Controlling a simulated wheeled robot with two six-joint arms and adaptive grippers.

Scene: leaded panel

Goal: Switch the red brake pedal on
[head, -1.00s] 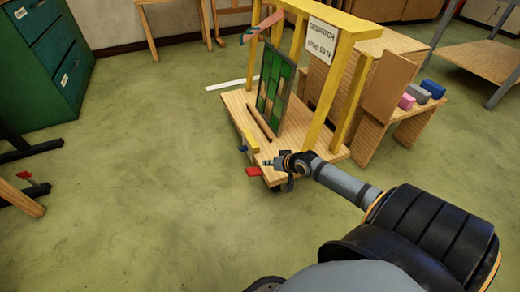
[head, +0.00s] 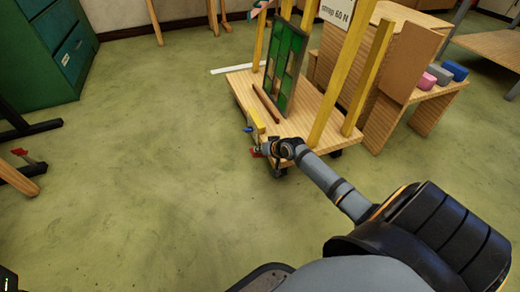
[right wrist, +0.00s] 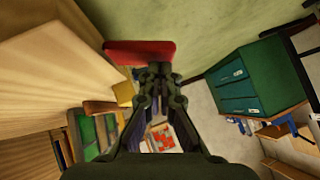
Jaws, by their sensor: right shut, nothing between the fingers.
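The red brake pedal (head: 255,153) sits low at the near corner of the wooden cart (head: 300,110), partly hidden by my gripper in the head view. It also shows in the right wrist view as a flat red plate (right wrist: 138,52) just beyond the fingertips. My right gripper (head: 267,149) is shut and empty, its tips at or just above the pedal; I cannot tell whether they touch. A green leaded panel (head: 285,62) stands upright on the cart. My left gripper is not in view.
Yellow posts (head: 345,80) rise from the cart close to my right arm. A blue knob (head: 248,130) sits beside the pedal. A wooden bench (head: 420,95) stands behind right, a green cabinet (head: 50,60) at the far left.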

